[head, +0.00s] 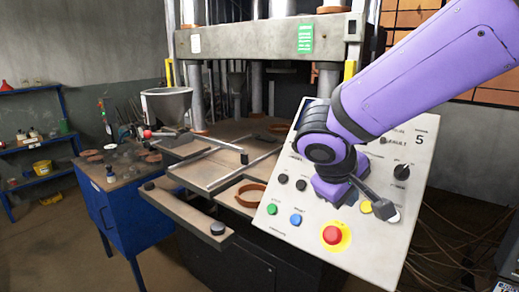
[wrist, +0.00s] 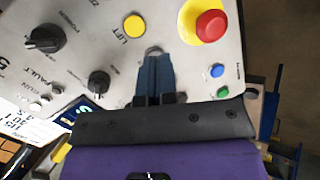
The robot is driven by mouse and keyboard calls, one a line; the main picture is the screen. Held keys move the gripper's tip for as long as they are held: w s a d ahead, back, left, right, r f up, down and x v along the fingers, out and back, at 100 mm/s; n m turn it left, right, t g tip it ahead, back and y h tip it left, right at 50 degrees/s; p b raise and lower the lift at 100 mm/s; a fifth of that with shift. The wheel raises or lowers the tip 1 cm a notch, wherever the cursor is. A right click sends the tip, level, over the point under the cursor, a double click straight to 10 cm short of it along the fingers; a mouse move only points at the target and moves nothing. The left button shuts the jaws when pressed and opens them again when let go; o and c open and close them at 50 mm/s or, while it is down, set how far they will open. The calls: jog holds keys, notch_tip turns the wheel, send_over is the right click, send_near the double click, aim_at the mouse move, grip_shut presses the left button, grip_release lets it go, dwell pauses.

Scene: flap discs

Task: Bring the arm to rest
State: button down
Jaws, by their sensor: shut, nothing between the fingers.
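My arm is purple with dark joints and reaches in from the upper right in the head view. My gripper (head: 384,208) is in front of the lower right of a light grey control panel (head: 300,248). In the wrist view my gripper (wrist: 155,58) has its two blue-grey fingers together, with nothing between them. The fingertips overlap a pale round button, mostly hidden; I cannot tell if they touch it. A yellow button (wrist: 134,26) labelled LIFT is beside the tips. The red emergency button (head: 332,235) on its yellow base is to the left in the head view.
A press frame (head: 265,42) stands behind the panel. A metal funnel (head: 166,105) and a blue cabinet (head: 115,215) are to the left. A blue shelf (head: 35,150) is at the far left wall. Cables (head: 450,235) lie on the floor at right. The left foreground floor is clear.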

jog(key=s+d+r+m+y, duration=0.2)
jog(key=s+d+r+m, duration=0.1)
jog(key=s+d, duration=0.3)
jog(key=s+d+r+m+t+y, duration=0.1)
jog(key=s+d+r+m+y, duration=0.2)
jog(key=s+d, duration=0.3)
jog(key=shift+s+d+r, duration=0.4)
jog(key=shift+s+r, duration=0.5)
jog(key=shift+s, duration=0.6)
jog(key=shift+w, duration=0.1)
dwell(1.3)
